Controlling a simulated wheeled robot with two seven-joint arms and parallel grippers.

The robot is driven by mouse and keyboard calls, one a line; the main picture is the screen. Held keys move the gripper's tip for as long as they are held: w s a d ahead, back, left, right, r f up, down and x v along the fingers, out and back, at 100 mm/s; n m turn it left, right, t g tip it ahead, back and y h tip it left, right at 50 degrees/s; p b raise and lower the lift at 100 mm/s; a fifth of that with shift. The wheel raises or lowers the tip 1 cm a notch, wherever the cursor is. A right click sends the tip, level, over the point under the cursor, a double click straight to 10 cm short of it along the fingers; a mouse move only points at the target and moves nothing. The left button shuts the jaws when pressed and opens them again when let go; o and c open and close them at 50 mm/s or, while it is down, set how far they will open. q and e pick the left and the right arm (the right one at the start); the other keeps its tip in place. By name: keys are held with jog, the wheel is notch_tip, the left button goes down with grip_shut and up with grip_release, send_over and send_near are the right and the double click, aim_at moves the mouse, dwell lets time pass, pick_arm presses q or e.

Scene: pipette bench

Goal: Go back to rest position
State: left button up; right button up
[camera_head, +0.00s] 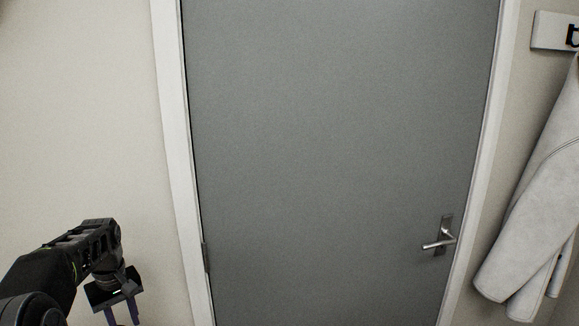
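My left arm comes in at the lower left of the head view, in front of the wall beside the door. My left gripper (123,317) points down at the bottom edge. Its two dark purple fingers show apart, with a gap between them and nothing seen in it. The fingertips are cut off by the frame's edge. My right gripper and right arm are not in view.
A grey door (335,150) stands shut in a white frame (172,150), with a metal lever handle (440,242) at its right. A white coat (540,190) hangs from a hook rail (552,32) on the right wall. No bench shows.

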pick_arm(q)
jog(key=w+d+f+m+t, duration=0.3)
jog(key=w+d+f, duration=0.2)
jog(key=f, duration=0.4)
jog(key=s+d+f+m+h, duration=0.2)
jog(key=s+d+f+m, duration=0.15)
jog(key=d+f, duration=0.8)
jog(key=s+d+f+g+h, duration=0.1)
jog(key=s+d+f, duration=0.3)
jog(key=s, duration=0.5)
jog(key=s+d+f+m+g+h, duration=0.1)
jog(key=s+d+f, duration=0.3)
jog(key=s+d, duration=0.5)
jog(key=s+d+f+g+h, duration=0.1)
jog(key=s+d+f, duration=0.3)
jog(key=s+d, duration=0.3)
jog(key=s, duration=0.3)
jog(key=shift+s+f, duration=0.25)
jog(key=shift+s, duration=0.1)
jog(key=shift+a+m, duration=0.1)
jog(key=shift+m, duration=0.15)
